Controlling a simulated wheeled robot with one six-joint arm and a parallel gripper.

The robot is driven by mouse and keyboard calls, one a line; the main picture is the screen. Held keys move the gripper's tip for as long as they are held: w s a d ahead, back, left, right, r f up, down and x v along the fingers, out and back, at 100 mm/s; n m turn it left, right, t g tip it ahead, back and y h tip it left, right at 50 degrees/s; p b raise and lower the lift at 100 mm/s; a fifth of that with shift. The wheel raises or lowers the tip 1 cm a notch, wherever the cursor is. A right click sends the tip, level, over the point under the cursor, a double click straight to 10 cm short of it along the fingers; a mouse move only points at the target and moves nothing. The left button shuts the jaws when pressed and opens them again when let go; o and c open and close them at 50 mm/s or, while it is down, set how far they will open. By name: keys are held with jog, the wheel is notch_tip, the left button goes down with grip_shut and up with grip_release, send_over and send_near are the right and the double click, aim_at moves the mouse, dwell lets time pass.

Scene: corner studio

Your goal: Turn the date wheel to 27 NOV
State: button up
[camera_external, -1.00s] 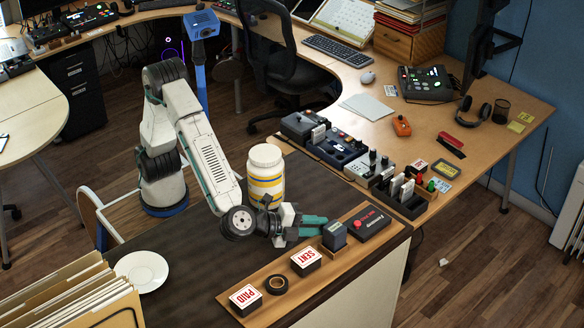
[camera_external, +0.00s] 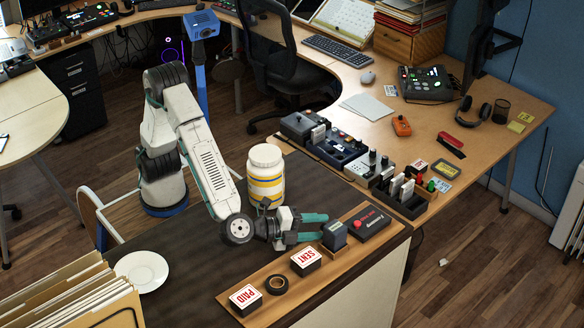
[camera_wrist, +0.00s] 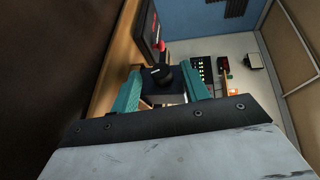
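The date stamp (camera_external: 334,236), a small dark block with a black top, stands on the wooden strip (camera_external: 286,308) along the desk's front edge. It also shows in the wrist view (camera_wrist: 157,88), with a black knob (camera_wrist: 166,74) that looks like its wheel. My gripper (camera_external: 325,226) has teal fingers pointing right, just left of the stamp. In the wrist view my gripper (camera_wrist: 162,92) is open, one finger on each side of the stamp. I see no contact. The date on the stamp cannot be read.
The PAID stamp (camera_external: 245,298), black tape roll (camera_external: 277,285) and SENT stamp (camera_external: 306,260) sit left of the date stamp. A dark box with a red button (camera_external: 363,222) is close on its right. A yellow-white jar (camera_external: 266,172) stands behind my wrist. A white plate (camera_external: 142,271) is at left.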

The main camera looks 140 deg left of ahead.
jog(key=v, duration=0.7)
jog(key=shift+s+d+r, duration=0.15)
jog(key=shift+s+d, duration=0.05)
jog(key=shift+d, duration=0.1)
jog(key=shift+a, duration=0.3)
jog(key=a+n+g, duration=0.1)
jog(key=w+a+r+n+g, duration=0.2)
jog(key=a, duration=0.1)
jog(key=shift+w+r+n+g+h, duration=0.25)
jog(key=shift+n+g+h, duration=0.05)
jog(key=shift+h, duration=0.1)
jog(key=w+a+f+g+h, duration=0.1)
jog(key=h, duration=0.1)
jog(key=w+a+f+g+h, duration=0.1)
jog(key=a+h, duration=0.1)
jog(key=shift+f+g+h, duration=0.3)
jog(key=shift+f+h, duration=0.1)
